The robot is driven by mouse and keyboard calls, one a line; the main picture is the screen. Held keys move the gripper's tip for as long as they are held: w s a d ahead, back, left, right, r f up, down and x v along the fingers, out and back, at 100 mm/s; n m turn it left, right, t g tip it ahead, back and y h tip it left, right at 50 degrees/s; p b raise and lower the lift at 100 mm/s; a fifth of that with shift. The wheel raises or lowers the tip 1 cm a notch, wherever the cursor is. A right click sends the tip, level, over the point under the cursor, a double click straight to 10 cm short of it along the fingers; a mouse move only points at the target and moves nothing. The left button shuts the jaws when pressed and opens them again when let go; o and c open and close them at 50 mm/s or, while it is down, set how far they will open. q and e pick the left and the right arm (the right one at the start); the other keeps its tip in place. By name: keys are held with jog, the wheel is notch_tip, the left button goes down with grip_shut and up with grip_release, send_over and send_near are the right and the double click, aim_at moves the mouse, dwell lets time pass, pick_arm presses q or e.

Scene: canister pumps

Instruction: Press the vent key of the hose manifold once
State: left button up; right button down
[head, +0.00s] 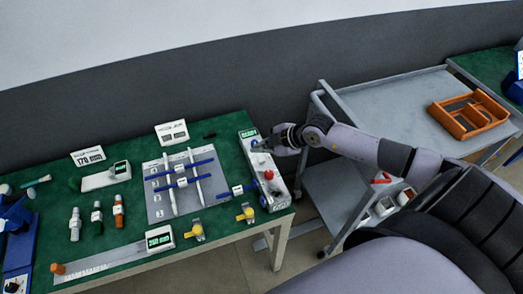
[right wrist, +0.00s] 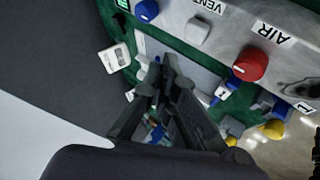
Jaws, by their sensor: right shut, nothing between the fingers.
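The hose manifold (head: 277,190) is a grey box on the right end of the green table, with a small green display, a red knob and blue fittings. My right gripper (head: 262,147) is over the manifold's far part. In the right wrist view its fingers (right wrist: 167,65) are shut and empty, and the tips appear apart from the key. My left gripper is not in view.
A perforated plate (head: 157,206) with white rods and blue bars lies left of the manifold. Yellow fittings (head: 197,230) and a display (head: 160,237) are near the front edge. A grey cart (head: 395,100) with an orange tray (head: 468,114) stands right.

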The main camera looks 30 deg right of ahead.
aim_at(261, 161)
notch_tip(261, 161, down, 2)
jog(key=shift+f, duration=0.1)
dwell(1.4)
jog(key=shift+f, duration=0.45)
jog(key=shift+f, duration=0.5)
dwell(0.5)
dwell(0.3)
jog(key=shift+r+p, duration=0.9)
jog(key=shift+p, duration=0.3)
